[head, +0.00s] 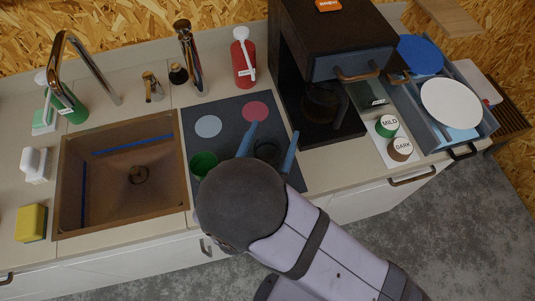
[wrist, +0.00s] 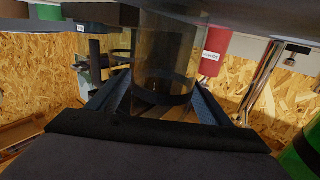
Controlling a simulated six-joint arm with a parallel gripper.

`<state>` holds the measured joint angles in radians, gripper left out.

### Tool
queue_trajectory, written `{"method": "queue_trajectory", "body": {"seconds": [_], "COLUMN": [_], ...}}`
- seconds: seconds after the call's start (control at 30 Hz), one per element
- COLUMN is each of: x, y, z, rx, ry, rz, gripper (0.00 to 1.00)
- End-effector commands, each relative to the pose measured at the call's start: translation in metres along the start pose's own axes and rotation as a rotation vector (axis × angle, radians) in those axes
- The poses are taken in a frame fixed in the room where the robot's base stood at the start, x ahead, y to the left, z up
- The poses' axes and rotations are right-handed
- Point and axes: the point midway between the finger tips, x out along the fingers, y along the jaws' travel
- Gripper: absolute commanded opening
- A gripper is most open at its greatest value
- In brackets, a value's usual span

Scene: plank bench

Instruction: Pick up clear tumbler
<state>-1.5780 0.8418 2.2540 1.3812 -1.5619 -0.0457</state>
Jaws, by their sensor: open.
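The clear tumbler (head: 267,151) stands on the dark mat (head: 228,109), its see-through, smoky wall hard to make out in the head view. It fills the upper middle of the wrist view (wrist: 166,52), with a dark band around one end. My gripper (head: 274,131) is open, with one blue finger on each side of the tumbler. In the wrist view the gripper (wrist: 160,88) also has a finger on either side of the tumbler. I cannot tell whether either finger touches it. My arm hides the mat's near edge.
A green cup (head: 203,165) stands on the mat just left of my gripper. The coffee machine (head: 335,45) with its carafe stands to the right. A sink (head: 125,190) lies left, and a red dispenser (head: 244,62) stands behind the mat.

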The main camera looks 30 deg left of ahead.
Motion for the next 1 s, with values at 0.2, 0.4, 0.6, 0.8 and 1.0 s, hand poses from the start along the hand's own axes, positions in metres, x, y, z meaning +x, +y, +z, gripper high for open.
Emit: {"method": "queue_trajectory", "body": {"seconds": [0.2, 0.4, 0.6, 0.8, 1.0], "x": [0.0, 0.0, 0.0, 0.0, 0.0], "y": [0.0, 0.0, 0.0, 0.0, -0.001], "z": [0.0, 0.0, 0.0, -0.003, -0.013], "rx": [0.001, 0.001, 0.001, 0.003, 0.004], "ry": [0.0, 0.0, 0.001, 0.001, 0.001], "rz": [0.0, 0.0, 0.0, 0.001, 0.001], "gripper": [0.65, 0.27, 0.27, 0.27, 0.27]}}
